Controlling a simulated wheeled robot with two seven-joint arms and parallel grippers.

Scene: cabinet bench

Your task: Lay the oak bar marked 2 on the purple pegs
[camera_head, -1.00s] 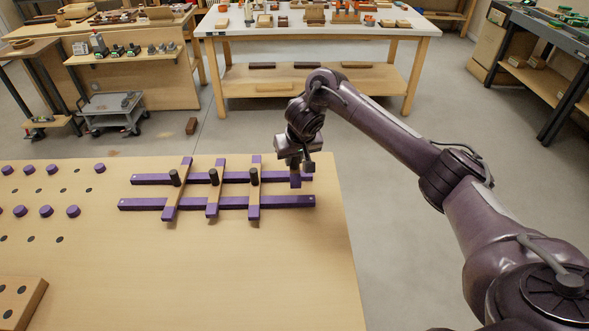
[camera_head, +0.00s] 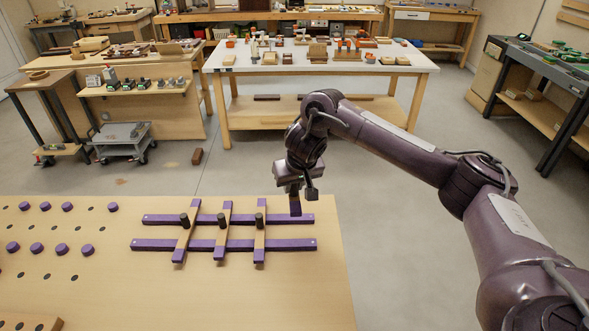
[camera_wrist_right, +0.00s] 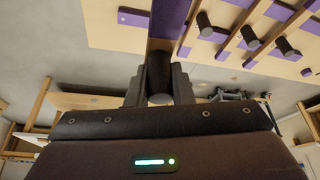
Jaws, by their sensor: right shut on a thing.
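My right gripper (camera_head: 295,186) is shut on the dark round knob (camera_wrist_right: 160,82) of a bar. The held bar (camera_head: 296,205) has a purple end pointing down toward the bench in the head view. In the wrist view the bar (camera_wrist_right: 168,28) runs up from the knob. I cannot read any number on it. It is near the right end of two long purple strips (camera_head: 285,244). Three oak bars with purple ends and dark knobs (camera_head: 221,243) lie across these strips. Several purple pegs (camera_head: 61,249) stand at the left of the bench. My left gripper is not in view.
The wooden bench (camera_head: 230,300) is clear at its front middle. Rows of dark holes (camera_head: 45,277) lie around the pegs. A wooden block with holes (camera_head: 28,324) is at the front left corner. A white-topped table (camera_head: 320,65) stands behind, across open floor.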

